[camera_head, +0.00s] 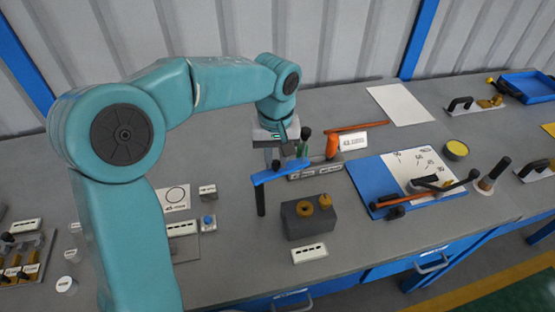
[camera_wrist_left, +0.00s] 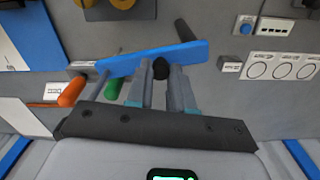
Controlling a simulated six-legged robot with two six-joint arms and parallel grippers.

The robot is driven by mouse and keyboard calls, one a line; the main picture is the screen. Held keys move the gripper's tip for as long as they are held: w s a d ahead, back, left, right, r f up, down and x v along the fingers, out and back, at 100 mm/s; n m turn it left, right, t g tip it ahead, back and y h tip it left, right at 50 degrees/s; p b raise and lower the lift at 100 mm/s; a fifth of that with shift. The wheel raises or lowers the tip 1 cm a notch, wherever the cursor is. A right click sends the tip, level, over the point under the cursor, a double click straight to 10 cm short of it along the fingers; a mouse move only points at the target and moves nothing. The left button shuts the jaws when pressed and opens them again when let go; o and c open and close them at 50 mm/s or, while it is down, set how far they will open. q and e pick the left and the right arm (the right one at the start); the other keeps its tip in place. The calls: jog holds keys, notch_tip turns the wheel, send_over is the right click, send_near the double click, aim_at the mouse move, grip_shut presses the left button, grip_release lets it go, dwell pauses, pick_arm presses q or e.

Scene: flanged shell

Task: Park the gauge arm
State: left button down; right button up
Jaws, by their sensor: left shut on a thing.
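The gauge arm appears to be the flat blue bar (camera_head: 280,172) in the middle of the bench. A dark post (camera_head: 261,203) hangs down from its left end. In the left wrist view the blue bar (camera_wrist_left: 150,58) crosses in front of my fingers, with a black knob (camera_wrist_left: 160,68) on its near edge. My left gripper (camera_head: 284,160) is shut on this knob, which sits between the fingertips (camera_wrist_left: 161,72). The bar's right end reaches a grey labelled base (camera_head: 316,171). Whether the bar touches the base is hidden. My right gripper is out of view.
An orange upright handle (camera_head: 332,146) and a green handle (camera_wrist_left: 113,88) stand close to the bar. A blue board (camera_head: 367,184) with orange-handled tools lies right. Small labelled parts lie left.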

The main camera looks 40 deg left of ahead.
pick_arm(q)
jog(key=n, duration=0.1)
jog(key=a+n, duration=0.1)
jog(key=n, duration=0.1)
jog(key=a+n, duration=0.1)
jog(key=n, duration=0.1)
jog(key=shift+w+r, duration=0.1)
jog(key=shift+w, duration=0.2)
jog(key=shift+n, duration=0.3)
jog(key=c, duration=1)
grip_release()
jog(key=shift+s, duration=0.1)
notch_tip(320, 180, up, 16)
jog(key=p, duration=0.1)
jog(key=shift+r, duration=0.2)
jog(key=shift+s, duration=0.1)
